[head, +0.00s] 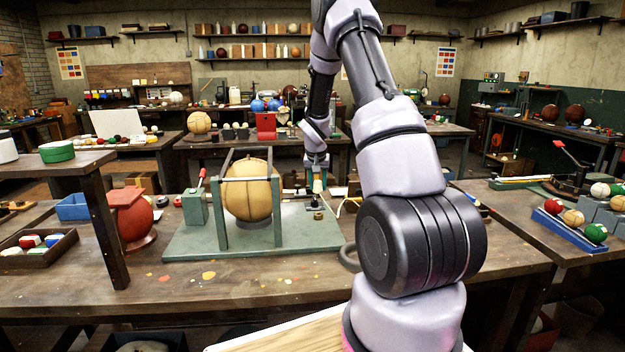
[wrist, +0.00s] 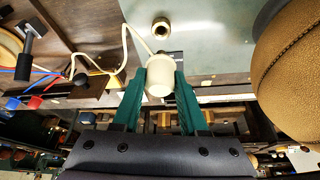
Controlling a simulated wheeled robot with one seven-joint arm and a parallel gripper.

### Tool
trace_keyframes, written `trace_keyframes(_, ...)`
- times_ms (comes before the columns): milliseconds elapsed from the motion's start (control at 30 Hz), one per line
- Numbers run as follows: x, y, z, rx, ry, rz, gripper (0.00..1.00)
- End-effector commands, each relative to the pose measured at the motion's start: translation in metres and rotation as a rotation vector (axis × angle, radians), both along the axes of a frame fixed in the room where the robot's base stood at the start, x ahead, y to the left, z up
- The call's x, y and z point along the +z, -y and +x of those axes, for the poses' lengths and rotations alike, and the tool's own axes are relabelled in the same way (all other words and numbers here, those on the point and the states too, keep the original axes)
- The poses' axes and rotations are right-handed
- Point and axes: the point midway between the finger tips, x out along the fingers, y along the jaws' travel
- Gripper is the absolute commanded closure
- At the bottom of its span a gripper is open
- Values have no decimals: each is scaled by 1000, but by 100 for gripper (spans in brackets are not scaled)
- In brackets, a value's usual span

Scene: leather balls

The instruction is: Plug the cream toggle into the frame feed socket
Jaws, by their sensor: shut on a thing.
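My gripper (wrist: 159,88) is shut on the cream toggle (wrist: 159,72), whose cream cord (wrist: 128,52) loops away to the left in the wrist view. The frame feed socket (wrist: 161,27), a round brass-coloured ring with a dark opening, sits on the grey-green base plate (wrist: 215,38). In the wrist view the toggle is apart from the socket. In the head view my gripper (head: 317,172) points down above the socket (head: 318,215), at the right part of the plate. The toggle's far end is hidden from the wrist camera.
A green frame (head: 221,213) around a tan leather ball (head: 247,195) stands left of my gripper. A green box with a red lever (head: 195,207) and a red ball (head: 133,222) are farther left. The bench front (head: 250,285) is mostly clear, with paint spots.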

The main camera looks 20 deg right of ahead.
Motion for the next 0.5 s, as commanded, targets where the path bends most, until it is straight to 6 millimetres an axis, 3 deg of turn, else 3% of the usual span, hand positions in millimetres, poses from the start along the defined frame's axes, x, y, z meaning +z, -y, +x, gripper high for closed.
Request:
trace_keyframes(167, -3, 5, 3, -18, 0, 2, 100)
trace_keyframes(500, -34, 4, 2, -14, -3, 1, 100)
